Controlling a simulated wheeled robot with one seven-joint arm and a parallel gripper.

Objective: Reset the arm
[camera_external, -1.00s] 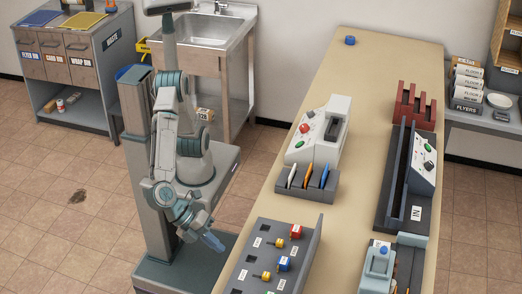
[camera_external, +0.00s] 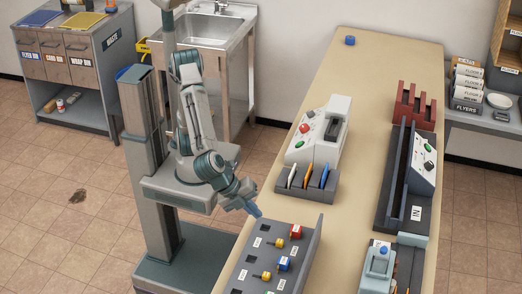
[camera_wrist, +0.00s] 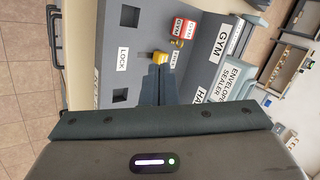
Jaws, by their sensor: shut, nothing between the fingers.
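My gripper (camera_external: 256,211) is at the left edge of the long counter, just off the upper left corner of the grey key panel (camera_external: 262,229). Its fingers are shut and hold nothing. In the wrist view the shut fingers (camera_wrist: 157,80) point toward the panel (camera_wrist: 122,70). My arm bends down from the column and reaches to the right, with the elbow raised. I cannot tell how far the fingertips are from the panel.
The panel carries red (camera_external: 296,231), blue (camera_external: 284,263) and yellow tags. A holder with coloured pieces (camera_external: 318,192) and a white machine (camera_external: 316,150) stand behind it. A sink (camera_external: 205,30) is behind my arm.

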